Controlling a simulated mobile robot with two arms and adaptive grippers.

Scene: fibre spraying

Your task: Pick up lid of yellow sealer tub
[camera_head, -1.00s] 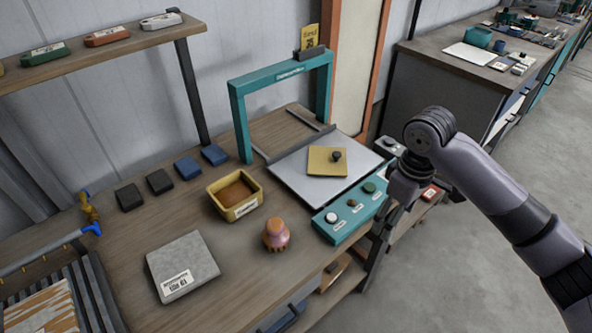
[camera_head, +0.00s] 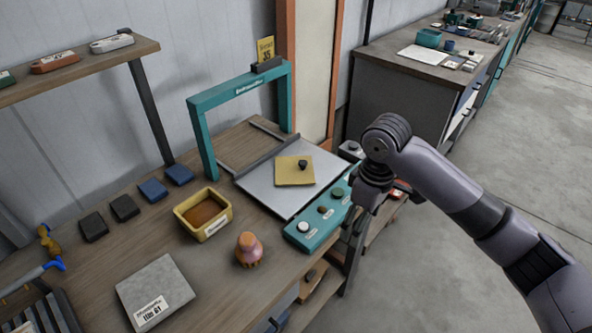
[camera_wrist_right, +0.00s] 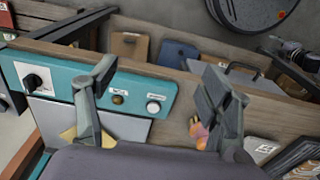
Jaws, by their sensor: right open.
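The yellow square lid (camera_head: 287,178) with a dark knob lies on the pale metal plate of the teal-framed machine in the head view. The open yellow tub (camera_head: 228,216) with brown contents stands on the bench to its left. My right gripper (camera_head: 359,212) hangs beside the machine's button panel, to the right of and apart from the lid. In the right wrist view, its fingers (camera_wrist_right: 158,70) are spread with nothing held between them. Yellow bits of the lid (camera_wrist_right: 70,134) show there behind one finger; the rest is hidden. My left gripper is not in view.
The teal button panel (camera_head: 321,222) lies between gripper and plate. The teal arch (camera_head: 197,128) stands behind the plate. An orange-brown knobbed tool (camera_head: 249,250) and a grey slab (camera_head: 155,290) occupy the front bench. Dark and blue blocks (camera_head: 152,189) line the back.

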